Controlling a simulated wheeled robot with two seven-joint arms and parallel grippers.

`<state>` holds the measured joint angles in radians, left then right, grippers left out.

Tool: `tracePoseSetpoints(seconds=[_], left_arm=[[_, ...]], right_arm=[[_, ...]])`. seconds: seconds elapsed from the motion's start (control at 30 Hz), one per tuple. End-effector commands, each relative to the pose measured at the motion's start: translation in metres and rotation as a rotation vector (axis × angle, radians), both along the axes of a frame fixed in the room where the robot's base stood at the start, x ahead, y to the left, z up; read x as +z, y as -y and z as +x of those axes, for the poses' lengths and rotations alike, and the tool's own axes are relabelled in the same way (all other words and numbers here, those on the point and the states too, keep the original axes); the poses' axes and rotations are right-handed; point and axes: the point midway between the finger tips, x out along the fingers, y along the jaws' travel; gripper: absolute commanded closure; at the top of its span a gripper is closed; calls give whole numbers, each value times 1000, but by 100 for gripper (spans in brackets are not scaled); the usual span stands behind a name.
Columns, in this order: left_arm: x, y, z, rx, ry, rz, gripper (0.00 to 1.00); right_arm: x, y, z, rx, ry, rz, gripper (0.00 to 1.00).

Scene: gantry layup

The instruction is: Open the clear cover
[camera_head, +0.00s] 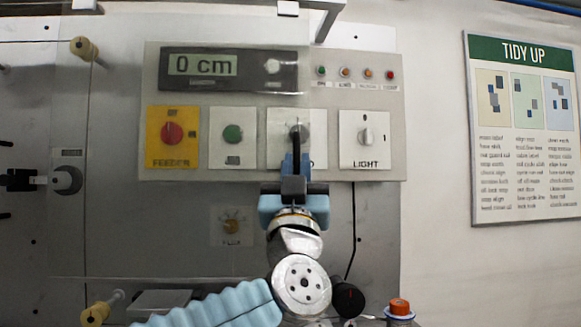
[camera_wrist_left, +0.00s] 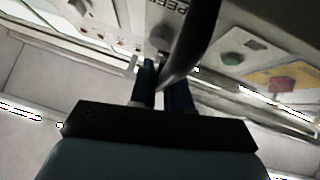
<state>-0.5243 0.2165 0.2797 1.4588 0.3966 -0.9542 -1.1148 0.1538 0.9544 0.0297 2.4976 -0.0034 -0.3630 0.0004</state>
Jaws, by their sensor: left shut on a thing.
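The left gripper (camera_head: 296,165) is raised in front of the control panel, before the white plate between the green button and the LIGHT switch. It is shut on a dark, narrow bar (camera_head: 297,141), which runs up from the fingers. In the left wrist view, this dark curved bar (camera_wrist_left: 188,45) passes between the blue fingers (camera_wrist_left: 161,82). I cannot tell whether the bar belongs to the clear cover. The clear cover is hard to make out; a faint see-through sheet (camera_head: 115,140) seems to lie over the left part of the panel. The right gripper is not in view.
The panel has a display (camera_head: 205,66) reading 0 cm, a red button on yellow (camera_head: 172,132), a green button (camera_head: 232,133) and a LIGHT switch (camera_head: 366,135). Pale knobs (camera_head: 83,48) stick out at left. An orange-topped item (camera_head: 400,308) stands low right.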

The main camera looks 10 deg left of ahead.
Motion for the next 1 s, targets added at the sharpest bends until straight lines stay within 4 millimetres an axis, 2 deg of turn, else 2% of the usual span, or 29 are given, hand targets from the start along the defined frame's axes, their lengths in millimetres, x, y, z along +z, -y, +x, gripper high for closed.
tracePoseSetpoints(seconds=[0.23, 0.27, 0.37, 0.73, 0.87, 1.0], left_arm=[[1, 0, -1, 1, 2, -1, 100], [1, 0, -1, 1, 2, -1, 78], [1, 0, 0, 1, 2, -1, 64], [-6, 0, -5, 0, 1, 0, 64], [-24, 1, -21, -1, 2, 1, 64], [-49, 1, -46, -1, 2, 1, 64]], right_arm=[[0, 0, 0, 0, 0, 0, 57], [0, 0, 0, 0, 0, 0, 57], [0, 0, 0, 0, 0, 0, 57], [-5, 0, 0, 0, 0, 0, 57], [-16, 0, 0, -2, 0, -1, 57], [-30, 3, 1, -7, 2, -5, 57]])
